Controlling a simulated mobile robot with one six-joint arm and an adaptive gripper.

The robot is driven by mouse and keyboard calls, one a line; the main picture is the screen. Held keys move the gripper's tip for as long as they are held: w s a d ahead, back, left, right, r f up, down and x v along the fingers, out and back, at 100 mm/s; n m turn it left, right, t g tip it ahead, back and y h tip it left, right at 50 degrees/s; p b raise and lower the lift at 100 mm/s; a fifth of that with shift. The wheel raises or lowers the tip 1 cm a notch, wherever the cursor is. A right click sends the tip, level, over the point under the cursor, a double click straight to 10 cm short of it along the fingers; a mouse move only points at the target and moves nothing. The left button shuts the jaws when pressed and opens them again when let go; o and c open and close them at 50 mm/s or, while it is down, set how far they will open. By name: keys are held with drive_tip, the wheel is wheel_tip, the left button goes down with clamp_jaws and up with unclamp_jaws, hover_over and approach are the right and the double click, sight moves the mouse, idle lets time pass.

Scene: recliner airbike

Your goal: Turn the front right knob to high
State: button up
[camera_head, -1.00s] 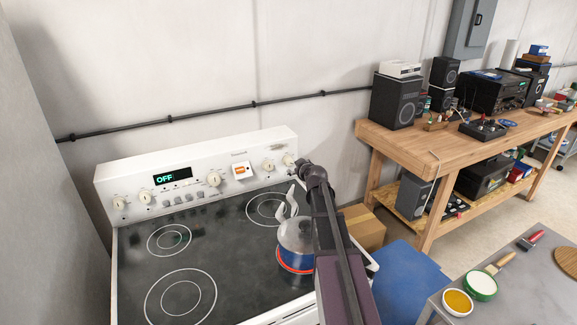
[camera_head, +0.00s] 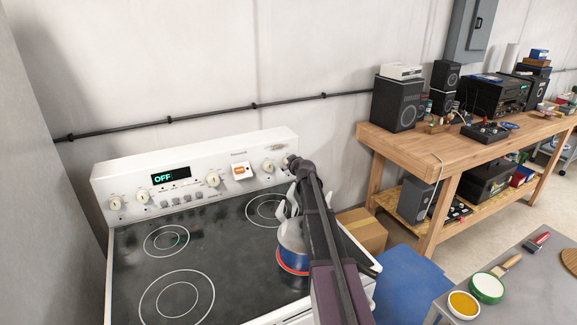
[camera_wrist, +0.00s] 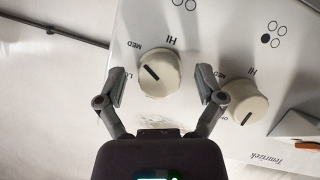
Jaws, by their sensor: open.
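The white stove's rightmost panel knob (camera_wrist: 160,72) is round and cream with a dark pointer line. In the wrist view it sits between the fingertips of my open gripper (camera_wrist: 160,84); firm contact cannot be told. Its pointer slants to the upper left, near the LO and MED marks; HI is printed above and right of it. In the head view my gripper (camera_head: 293,162) is at the panel's right end and mostly hides this knob. A second knob (camera_wrist: 247,103) is beside it, also seen in the head view (camera_head: 267,166).
The stove display (camera_head: 171,175) reads OFF. An orange switch (camera_head: 239,171) is left of the right knobs. A wooden workbench (camera_head: 432,150) is to the right.

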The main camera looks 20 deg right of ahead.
drive_tip(key=c, duration=1.1)
drive_tip(key=shift+a, duration=0.35)
drive_tip(key=shift+d, duration=0.25)
drive_tip(key=shift+c, duration=0.2)
drive_tip(key=shift+s+d+m+y, duration=0.1)
drive_tip(key=shift+m+y, duration=0.2)
drive_tip(key=m+y, duration=0.2)
drive_tip(key=m, duration=0.1)
drive_tip(key=shift+m+y, duration=0.3)
drive_tip(key=m+y+b, duration=0.1)
drive_tip(key=m+y, duration=0.1)
drive_tip(key=m, duration=0.1)
drive_tip(key=shift+m+y, duration=0.3)
drive_tip(key=shift+m, duration=0.1)
